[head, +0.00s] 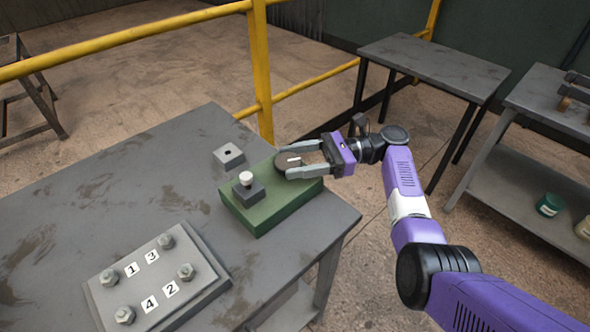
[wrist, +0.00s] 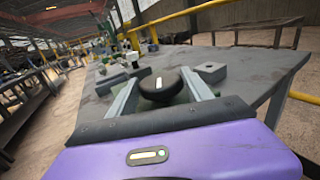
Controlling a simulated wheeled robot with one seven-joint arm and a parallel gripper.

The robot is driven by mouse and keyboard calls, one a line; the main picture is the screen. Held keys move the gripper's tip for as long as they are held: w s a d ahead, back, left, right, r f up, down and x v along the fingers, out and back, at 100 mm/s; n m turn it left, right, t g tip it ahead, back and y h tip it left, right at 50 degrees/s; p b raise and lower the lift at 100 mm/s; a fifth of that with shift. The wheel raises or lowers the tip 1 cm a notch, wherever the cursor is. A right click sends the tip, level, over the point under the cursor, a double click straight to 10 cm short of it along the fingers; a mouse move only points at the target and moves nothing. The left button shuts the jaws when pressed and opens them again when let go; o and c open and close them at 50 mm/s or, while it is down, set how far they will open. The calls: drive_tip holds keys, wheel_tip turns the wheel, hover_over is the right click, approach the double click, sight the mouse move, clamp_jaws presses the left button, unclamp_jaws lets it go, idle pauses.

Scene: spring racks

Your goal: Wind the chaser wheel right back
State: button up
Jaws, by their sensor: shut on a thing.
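The chaser wheel (head: 288,160) is a dark round disc with a white mark on its top. It sits on the right part of a green block (head: 266,215) on the table. The wheel also shows in the wrist view (wrist: 160,86), between the fingers, its mark pointing away from me. My gripper (head: 299,160) reaches in from the right, level, and is shut on the wheel's rim, one finger on each side. A small dark block with a white knob (head: 246,178) stands on the green block, left of the wheel. The wheel's underside is hidden.
A grey block with a dark hole (head: 228,156) sits behind the green block. A grey plate with numbered bolts (head: 160,275) lies at the front of the table (head: 90,190). A yellow railing (head: 262,75) runs behind. The table's left side is clear.

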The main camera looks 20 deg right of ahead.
drive_tip(key=shift+w+f+n+g+b, duration=0.15)
drive_tip(key=shift+n+g+b, duration=0.3)
drive_tip(key=shift+g+b, duration=0.45)
drive_tip(key=shift+f+n+g+b, duration=0.2)
drive_tip(key=shift+n+g+b, duration=0.3)
drive_tip(key=shift+b, duration=0.7)
drive_tip(key=n+g+b, duration=0.1)
drive_tip(key=g+b, duration=0.1)
drive_tip(key=b, duration=0.3)
drive_tip(key=shift+w+f, duration=0.1)
drive_tip(key=shift+f, duration=0.05)
drive_tip(key=shift+n+g+b, duration=0.35)
drive_tip(key=shift+g+b, duration=0.05)
drive_tip(key=shift+b, duration=0.5)
drive_tip(key=g+b, duration=0.1)
drive_tip(key=b, duration=0.2)
drive_tip(key=shift+r+n+b, duration=0.2)
drive_tip(key=shift+n+b, duration=0.1)
drive_tip(key=shift+n, duration=0.1)
drive_tip(key=shift+a+r+g+b, duration=0.1)
drive_tip(key=shift+r+g+b, duration=0.05)
drive_tip(key=shift+g+b, duration=0.3)
drive_tip(key=o, duration=1.4)
drive_tip(key=shift+c, duration=0.2)
drive_tip(key=shift+r, duration=0.1)
drive_tip(key=shift+w+r, duration=0.1)
